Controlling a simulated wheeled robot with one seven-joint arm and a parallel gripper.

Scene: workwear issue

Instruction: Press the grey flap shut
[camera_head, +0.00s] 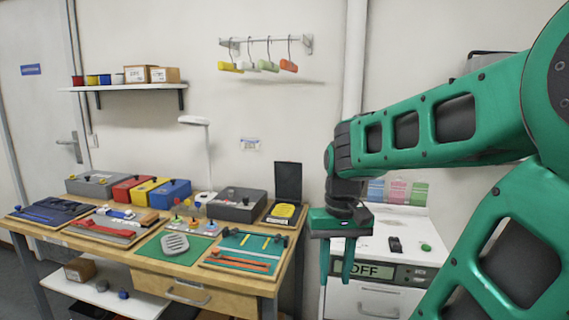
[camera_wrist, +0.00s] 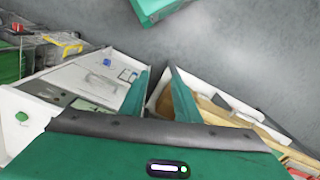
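A dark grey flap (camera_head: 288,181) stands upright at the back of a small case at the right end of the wooden bench. A yellow device (camera_head: 284,211) lies in front of it, so the case looks open. My gripper (camera_head: 337,278) hangs to the right of the case, pointing down, in front of the white cabinet. Its two green fingers are apart with nothing between them. The fingers also show in the wrist view (camera_wrist: 161,75), apart and empty. The flap cannot be made out clearly in the wrist view.
The white cabinet (camera_head: 403,227) has a display reading OFF, a green button (camera_head: 426,247) and a dark switch (camera_head: 395,244). A grey box (camera_head: 237,206) stands left of the case. A green board (camera_head: 243,253) with tools lies in front. A lamp (camera_head: 208,150) stands behind.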

